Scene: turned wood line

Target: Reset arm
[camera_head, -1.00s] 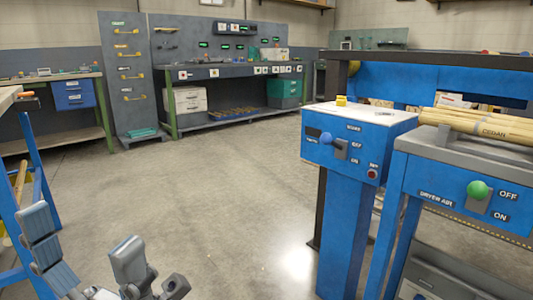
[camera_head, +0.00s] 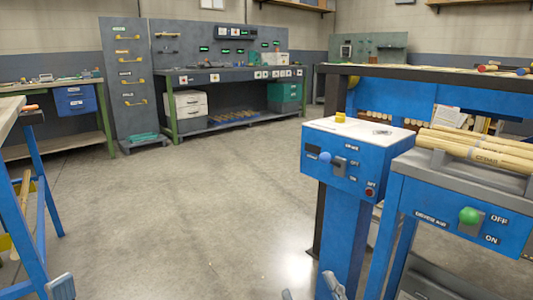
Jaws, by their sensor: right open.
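My right gripper (camera_head: 311,291) shows at the bottom edge, right of the middle, in front of the foot of the blue control post. Only its grey fingertips are in the picture. They are apart, with nothing seen between them. A grey gripper part (camera_head: 60,287) at the bottom left seems to belong to my left gripper. Too little of it shows to tell its jaw state. The rest of both arms is out of the picture.
A blue control box (camera_head: 352,160) with a lever and red button stands at the right. Beside it is a blue machine with a green knob (camera_head: 469,215), carrying pale wood rods (camera_head: 475,150). A blue-legged table (camera_head: 38,200) stands left. The middle floor is clear.

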